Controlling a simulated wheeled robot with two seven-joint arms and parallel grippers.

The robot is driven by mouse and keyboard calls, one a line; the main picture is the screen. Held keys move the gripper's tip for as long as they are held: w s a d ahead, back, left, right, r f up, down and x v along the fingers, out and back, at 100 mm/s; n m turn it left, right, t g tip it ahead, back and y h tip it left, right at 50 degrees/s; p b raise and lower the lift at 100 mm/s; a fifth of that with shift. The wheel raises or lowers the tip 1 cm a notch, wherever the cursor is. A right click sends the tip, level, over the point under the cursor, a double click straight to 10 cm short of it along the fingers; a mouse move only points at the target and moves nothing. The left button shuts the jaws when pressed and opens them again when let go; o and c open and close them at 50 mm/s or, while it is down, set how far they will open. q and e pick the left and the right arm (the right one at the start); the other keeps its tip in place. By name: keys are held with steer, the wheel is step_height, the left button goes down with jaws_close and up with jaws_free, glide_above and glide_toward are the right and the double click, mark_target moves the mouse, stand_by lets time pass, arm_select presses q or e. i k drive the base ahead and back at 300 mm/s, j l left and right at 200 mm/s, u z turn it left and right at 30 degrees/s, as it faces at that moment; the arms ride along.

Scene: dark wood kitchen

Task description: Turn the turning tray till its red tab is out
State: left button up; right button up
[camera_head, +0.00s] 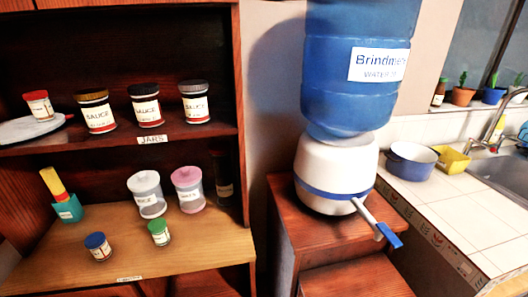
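The turning tray (22,131) is a pale grey round disc on the upper shelf, at the left edge of the head view. A small red tab (69,117) shows at its right side, toward the sauce jars. A small jar with a red lid (39,106) stands upright on the tray. The tray's left edge runs close to the picture's border. Neither of my grippers is in view, and nothing touches the tray from the front.
Three sauce jars (147,106) stand right of the tray. Several containers (150,194) stand on the lower shelf (200,245). A water dispenser (335,170) with a blue-ended tap stands on a wooden stand to the right. A tiled counter (440,205) holds a blue pot (410,162).

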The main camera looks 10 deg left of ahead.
mark_target(26, 128)
steer(key=u, duration=1.6)
